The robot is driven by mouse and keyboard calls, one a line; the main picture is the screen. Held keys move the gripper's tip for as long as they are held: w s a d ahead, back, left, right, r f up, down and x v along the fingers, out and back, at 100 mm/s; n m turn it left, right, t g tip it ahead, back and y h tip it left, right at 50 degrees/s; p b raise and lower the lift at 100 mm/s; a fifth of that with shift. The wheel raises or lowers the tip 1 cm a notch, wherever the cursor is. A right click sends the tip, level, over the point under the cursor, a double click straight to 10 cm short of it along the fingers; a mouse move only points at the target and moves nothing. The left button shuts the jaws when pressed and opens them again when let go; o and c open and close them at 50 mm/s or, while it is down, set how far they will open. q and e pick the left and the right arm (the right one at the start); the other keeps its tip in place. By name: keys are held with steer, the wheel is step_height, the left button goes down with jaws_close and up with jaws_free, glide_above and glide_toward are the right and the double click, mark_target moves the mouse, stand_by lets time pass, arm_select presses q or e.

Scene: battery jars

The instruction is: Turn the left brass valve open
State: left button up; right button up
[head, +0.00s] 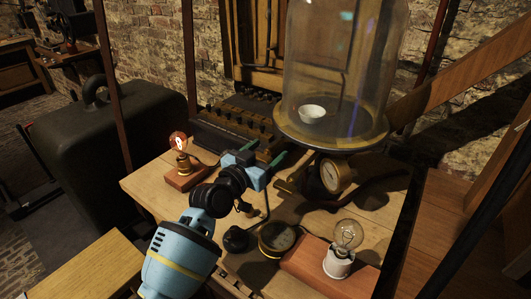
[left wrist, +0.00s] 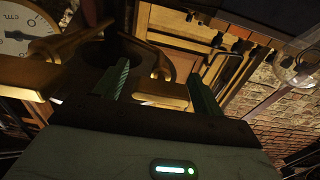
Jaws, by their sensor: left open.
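My left gripper (head: 262,158) reaches in over the wooden table beside the base of the glass bell jar (head: 340,75). Its two green fingers are apart, and they also show in the left wrist view (left wrist: 160,85). Between them in that view lies a brass bar (left wrist: 160,93), which looks like a valve handle. I cannot tell whether the fingers touch it. Another brass piece (left wrist: 25,77) lies left of the fingers, below a dial gauge (left wrist: 18,35). In the head view a brass fitting (head: 285,186) shows just right of the gripper. My right gripper is not in view.
The jar covers a white bowl (head: 312,113). A brass gauge (head: 335,175) sits under its plate. A lit bulb on a wooden block (head: 186,177) stands left of my arm. A round dial (head: 277,238) and another bulb (head: 348,235) stand at the front right.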

arm_select(q)
steer(key=shift+c, duration=0.4)
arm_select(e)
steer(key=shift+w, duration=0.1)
arm_select(q)
steer(key=c, duration=0.9)
